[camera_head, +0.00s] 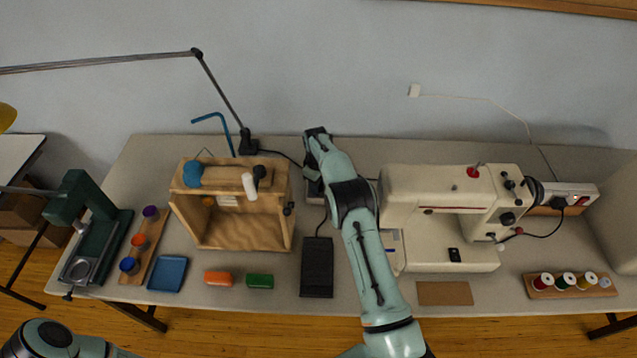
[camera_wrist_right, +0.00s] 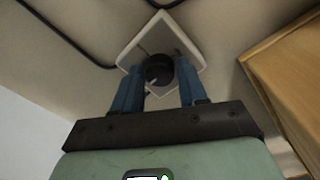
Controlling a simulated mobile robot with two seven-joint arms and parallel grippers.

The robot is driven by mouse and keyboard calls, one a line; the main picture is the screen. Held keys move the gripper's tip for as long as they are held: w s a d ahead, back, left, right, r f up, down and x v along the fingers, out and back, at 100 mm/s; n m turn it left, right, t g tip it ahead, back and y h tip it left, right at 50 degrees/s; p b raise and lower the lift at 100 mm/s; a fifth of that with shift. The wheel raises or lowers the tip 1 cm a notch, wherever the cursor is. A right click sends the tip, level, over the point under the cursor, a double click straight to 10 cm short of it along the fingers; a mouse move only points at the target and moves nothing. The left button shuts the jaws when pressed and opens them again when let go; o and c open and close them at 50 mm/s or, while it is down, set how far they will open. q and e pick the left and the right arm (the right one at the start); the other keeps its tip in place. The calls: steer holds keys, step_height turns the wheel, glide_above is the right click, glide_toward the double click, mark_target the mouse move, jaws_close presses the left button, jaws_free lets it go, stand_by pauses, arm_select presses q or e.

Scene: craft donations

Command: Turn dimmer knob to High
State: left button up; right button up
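The dimmer is a pale square plate (camera_wrist_right: 190,45) with a round black knob (camera_wrist_right: 158,74) in the right wrist view. A small light mark on the knob points to the lower left there. My right gripper (camera_wrist_right: 158,66) has its two blue fingers apart, one on each side of the knob. I cannot tell whether they touch it. In the head view my right arm reaches over the table and mostly hides the dimmer (camera_head: 313,186), between the wooden box and the sewing machine. My left gripper is out of view; only part of my left arm shows at the lower left.
A wooden box (camera_head: 184,212) stands left of the dimmer and a sewing machine (camera_head: 425,185) stands right. A black pedal (camera_head: 317,268) lies in front, with dark cables nearby. Orange (camera_head: 218,278) and green (camera_head: 260,281) blocks lie near the front edge.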

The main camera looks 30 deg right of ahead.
steer(key=c, duration=0.6)
steer(key=shift+o, duration=0.2)
steer(key=shift+m, duration=0.4)
steer(key=m, duration=1)
steer(key=shift+w+m+g, duration=0.15)
steer(key=shift+m+g, duration=0.15)
steer(key=shift+m, duration=0.1)
steer(key=m, duration=0.3)
steer(key=shift+m, duration=0.3)
steer(key=m, duration=0.3)
steer(key=shift+m, duration=0.4)
steer(key=m, duration=0.5)
steer(key=shift+m+y, duration=0.3)
steer(key=shift+m, duration=0.1)
